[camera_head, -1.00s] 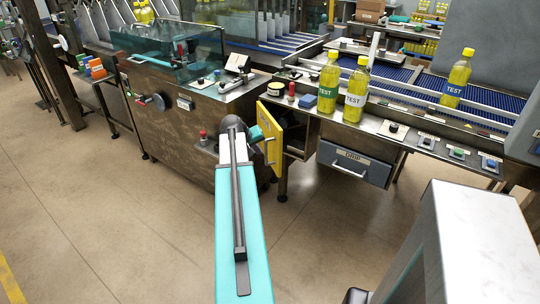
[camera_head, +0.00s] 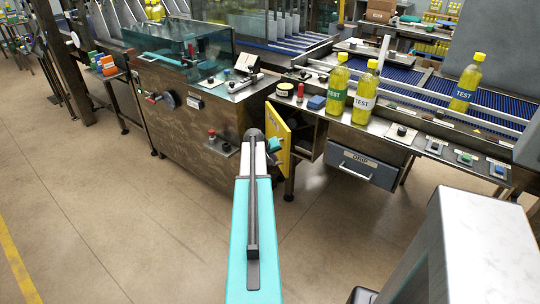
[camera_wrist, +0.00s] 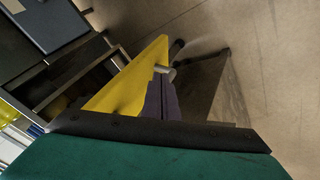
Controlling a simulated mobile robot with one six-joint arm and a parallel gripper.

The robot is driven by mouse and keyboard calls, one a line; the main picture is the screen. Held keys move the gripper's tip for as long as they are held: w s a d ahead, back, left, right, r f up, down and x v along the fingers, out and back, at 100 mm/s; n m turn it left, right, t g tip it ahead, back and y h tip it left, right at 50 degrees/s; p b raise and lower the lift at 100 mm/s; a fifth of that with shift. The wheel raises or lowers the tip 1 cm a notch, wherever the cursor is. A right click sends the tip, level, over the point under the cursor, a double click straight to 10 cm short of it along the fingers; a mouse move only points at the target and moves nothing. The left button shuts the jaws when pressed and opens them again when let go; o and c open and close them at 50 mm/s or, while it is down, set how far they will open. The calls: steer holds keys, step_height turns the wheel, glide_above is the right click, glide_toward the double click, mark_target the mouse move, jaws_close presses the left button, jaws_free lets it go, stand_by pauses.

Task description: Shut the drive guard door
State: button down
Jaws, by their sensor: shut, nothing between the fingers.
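The yellow drive guard door (camera_head: 279,140) stands open in the head view, swung out from the dark cabinet opening (camera_head: 304,137) below the counter. It also fills the middle of the wrist view (camera_wrist: 128,84), with a small pale handle (camera_wrist: 164,70) near its outer edge. My gripper (camera_head: 278,145) is at the outer face of the door, by the handle side. In the wrist view the closed dark fingers (camera_wrist: 161,88) are empty and point at the door just below the handle. I cannot tell whether they touch it.
A grey drawer front (camera_head: 362,167) with a handle is right of the opening. Yellow bottles (camera_head: 338,85) stand on the counter above. A brown machine cabinet (camera_head: 190,125) with a red knob is left of the door. The floor (camera_head: 140,235) in front is clear.

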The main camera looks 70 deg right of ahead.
mark_target(284, 159)
steer(key=shift+s+d+r+p, duration=0.15)
steer(key=shift+s+d+p, duration=0.25)
steer(key=shift+s+d, duration=0.85)
steer(key=shift+a, duration=0.25)
steer(key=shift+d, duration=0.15)
